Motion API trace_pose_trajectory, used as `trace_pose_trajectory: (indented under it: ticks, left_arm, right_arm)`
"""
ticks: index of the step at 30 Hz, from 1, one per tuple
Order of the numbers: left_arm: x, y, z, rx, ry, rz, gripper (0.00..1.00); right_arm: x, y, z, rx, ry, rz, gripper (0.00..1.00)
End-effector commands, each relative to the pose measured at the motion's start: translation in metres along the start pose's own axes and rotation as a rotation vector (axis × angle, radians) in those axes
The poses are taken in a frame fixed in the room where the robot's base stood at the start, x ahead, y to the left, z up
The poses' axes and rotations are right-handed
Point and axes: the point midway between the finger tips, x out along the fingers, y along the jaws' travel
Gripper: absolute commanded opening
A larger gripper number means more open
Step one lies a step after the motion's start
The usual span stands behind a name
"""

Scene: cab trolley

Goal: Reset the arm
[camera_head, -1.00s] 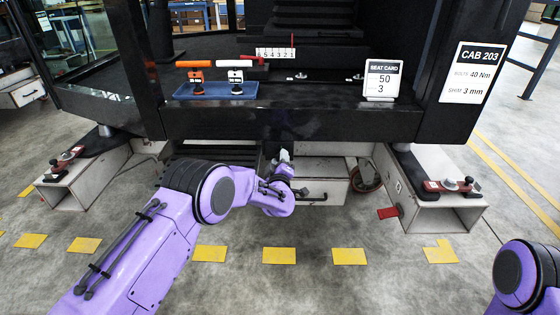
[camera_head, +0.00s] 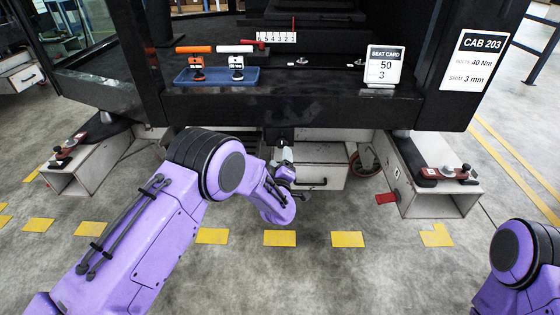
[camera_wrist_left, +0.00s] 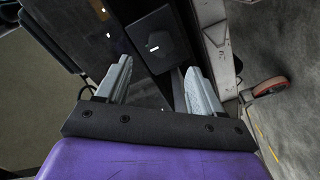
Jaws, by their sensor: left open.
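My left arm reaches in from the left in the head view, its purple links crossing the lower left. My left gripper (camera_head: 284,154) is below the front edge of the black cab (camera_head: 300,106), above the drawer front of the trolley. In the left wrist view its two grey fingers (camera_wrist_left: 158,85) are spread apart with nothing between them. A dark box with a small white mark (camera_wrist_left: 155,40) lies beyond the fingers there. My right arm shows only as purple links at the lower right edge; its gripper is out of view.
Trolley legs with red clamps (camera_head: 447,173) flank the cab. A caster wheel (camera_head: 362,164) is right of the drawer (camera_head: 320,176). The floor in front is clear.

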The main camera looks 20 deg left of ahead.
Motion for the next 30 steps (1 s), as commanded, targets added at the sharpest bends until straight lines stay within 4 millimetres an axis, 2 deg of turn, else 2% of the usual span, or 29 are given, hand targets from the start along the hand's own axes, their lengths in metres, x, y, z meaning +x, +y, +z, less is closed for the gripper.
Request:
trace_pose_trajectory:
  ticks: [3,6,20,22,23,26,27,29,30]
  left_arm:
    - [-0.021,0.002,-0.001,0.002,-0.002,0.000,0.67]
    - [-0.030,0.000,0.000,0.001,-0.001,0.000,0.67]
    - [-0.033,-0.001,0.000,0.001,0.001,0.000,0.67]
    - [-0.034,-0.003,0.004,0.046,-0.022,-0.006,0.67]
    - [-0.039,-0.010,0.009,0.079,-0.048,-0.020,0.67]
    - [-0.073,-0.058,0.019,0.229,-0.170,-0.110,0.67]
    - [-0.093,-0.085,0.021,0.295,-0.230,-0.163,0.67]
    - [-0.129,-0.127,0.021,0.388,-0.328,-0.248,0.67]
    - [-0.155,-0.154,0.019,0.443,-0.394,-0.304,0.67]
  right_arm:
    - [-0.007,0.001,-0.003,0.000,0.000,0.000,0.00]
    - [-0.008,0.001,-0.003,0.000,0.000,0.000,0.00]
    - [-0.008,0.001,-0.003,0.000,0.000,0.000,0.00]
    - [-0.007,0.001,-0.003,0.000,0.000,0.000,0.00]
    - [-0.007,0.001,-0.003,0.000,0.000,0.000,0.00]
    - [-0.007,0.001,-0.003,0.000,0.000,0.000,0.00]
    - [-0.007,0.001,-0.003,0.000,0.000,0.000,0.00]
    - [-0.007,0.001,-0.003,0.000,0.000,0.000,0.00]
    - [-0.007,0.001,-0.003,0.000,0.000,0.000,0.00]
